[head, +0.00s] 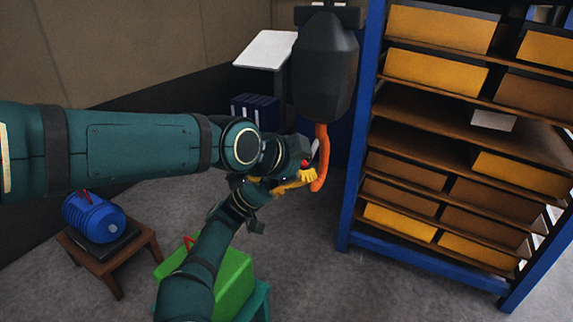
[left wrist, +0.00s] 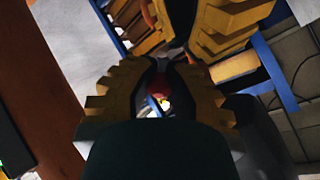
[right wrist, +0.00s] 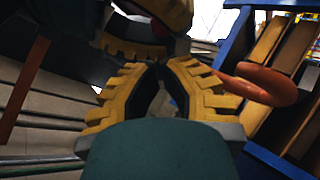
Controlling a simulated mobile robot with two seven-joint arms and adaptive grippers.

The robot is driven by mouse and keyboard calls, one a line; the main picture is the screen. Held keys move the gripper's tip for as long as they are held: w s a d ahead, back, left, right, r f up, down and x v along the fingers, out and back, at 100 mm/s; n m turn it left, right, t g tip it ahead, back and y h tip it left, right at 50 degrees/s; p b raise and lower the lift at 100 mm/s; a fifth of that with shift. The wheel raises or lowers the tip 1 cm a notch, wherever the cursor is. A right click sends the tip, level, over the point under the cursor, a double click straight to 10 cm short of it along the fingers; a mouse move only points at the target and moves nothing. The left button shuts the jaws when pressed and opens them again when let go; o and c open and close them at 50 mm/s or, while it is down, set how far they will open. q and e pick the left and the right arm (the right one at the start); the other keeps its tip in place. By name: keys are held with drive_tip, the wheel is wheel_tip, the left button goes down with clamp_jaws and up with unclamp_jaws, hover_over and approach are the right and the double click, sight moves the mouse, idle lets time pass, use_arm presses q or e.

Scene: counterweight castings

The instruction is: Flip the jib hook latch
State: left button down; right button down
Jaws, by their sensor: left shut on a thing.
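The orange jib hook (head: 321,150) hangs below a dark hook block (head: 325,70). It also shows in the right wrist view (right wrist: 258,84), just right of the fingertips. My left gripper (head: 306,172) is at the hook's left side, shut on a small red piece. This red piece (left wrist: 160,84) shows between its yellow fingers in the left wrist view and seems to be the latch's end; the rest of the latch is mostly hidden. My right gripper (right wrist: 163,64) has its fingertips together beside the hook, with nothing visible in them. The left gripper's yellow fingers show close above it.
A blue-framed shelf (head: 361,130) with yellow and brown bins stands close right of the hook. A blue motor (head: 92,216) sits on a small wooden table at left. A green box (head: 236,280) is below my arms. A white sloped panel (head: 266,49) stands behind.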

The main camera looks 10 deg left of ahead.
drive_tip(key=shift+s+d+r, duration=0.4)
drive_tip(key=shift+s+d, duration=0.1)
drive_tip(key=shift+d, duration=0.05)
drive_tip(key=shift+s+d+r+n+t+y, duration=0.3)
drive_tip(key=shift+r+n+t+y, duration=0.15)
drive_tip(key=shift+n+t, duration=0.2)
use_arm(q)
drive_tip(key=shift+a, duration=0.1)
drive_tip(key=c, duration=0.8)
unclamp_jaws()
drive_tip(key=shift+f, duration=0.1)
drive_tip(key=shift+c, duration=0.2)
use_arm(e)
drive_tip(key=shift+s+a, duration=0.1)
use_arm(q)
drive_tip(key=v, duration=0.8)
use_arm(e)
drive_tip(key=shift+f, duration=0.15)
